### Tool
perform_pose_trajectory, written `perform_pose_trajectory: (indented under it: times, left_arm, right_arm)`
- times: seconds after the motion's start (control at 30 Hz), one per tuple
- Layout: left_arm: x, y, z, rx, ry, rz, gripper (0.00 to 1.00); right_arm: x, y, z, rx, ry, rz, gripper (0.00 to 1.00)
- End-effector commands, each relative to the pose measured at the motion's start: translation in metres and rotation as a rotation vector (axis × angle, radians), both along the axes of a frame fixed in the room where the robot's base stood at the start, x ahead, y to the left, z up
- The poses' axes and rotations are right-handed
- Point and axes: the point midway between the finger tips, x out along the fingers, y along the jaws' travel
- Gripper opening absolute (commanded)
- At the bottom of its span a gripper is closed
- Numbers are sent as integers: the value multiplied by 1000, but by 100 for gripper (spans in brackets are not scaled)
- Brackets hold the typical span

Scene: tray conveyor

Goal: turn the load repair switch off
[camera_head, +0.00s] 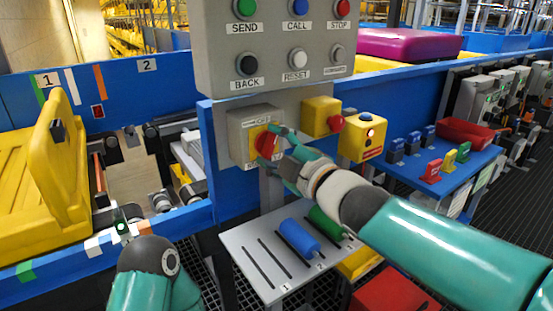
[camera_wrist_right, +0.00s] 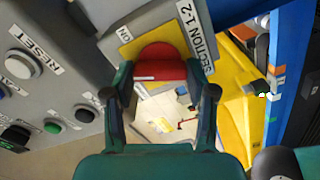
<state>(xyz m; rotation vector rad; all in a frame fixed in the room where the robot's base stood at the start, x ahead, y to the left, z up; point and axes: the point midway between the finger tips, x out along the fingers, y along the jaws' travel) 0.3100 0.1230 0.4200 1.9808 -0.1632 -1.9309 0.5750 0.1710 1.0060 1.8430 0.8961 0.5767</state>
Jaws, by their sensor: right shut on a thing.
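A rotary switch with a red knob (camera_head: 266,143) sits on a yellow plate on a grey box (camera_head: 240,137) below the button panel. In the right wrist view the red knob (camera_wrist_right: 160,62) lies between the two fingers. The label beside it there reads "SECTION 1-2", and "ON" shows at its other side; I cannot read a load repair label. My right gripper (camera_head: 279,146) is shut on the knob, and it also shows in the right wrist view (camera_wrist_right: 159,82). The fingers partly cover the knob and plate.
The grey button panel (camera_head: 277,45) stands just above the switch. A yellow box with a red button (camera_head: 336,122) and another yellow box (camera_head: 362,138) are close on the right. A grey slotted shelf (camera_head: 262,262) with blue and green cylinders lies below. A yellow tray (camera_head: 30,190) is on the left.

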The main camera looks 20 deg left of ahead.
Motion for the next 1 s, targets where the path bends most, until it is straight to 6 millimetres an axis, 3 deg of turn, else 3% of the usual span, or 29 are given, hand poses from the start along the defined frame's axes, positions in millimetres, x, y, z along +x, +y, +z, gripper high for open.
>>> perform_pose_trajectory:
  times: [0.5,1.0]
  left_arm:
    - [0,0,-23,0,0,0,40]
    - [0,0,-26,0,0,0,40]
  right_arm:
    - [-3,4,-4,-231,-294,7,21]
    - [-3,5,-5,-279,-352,10,21]
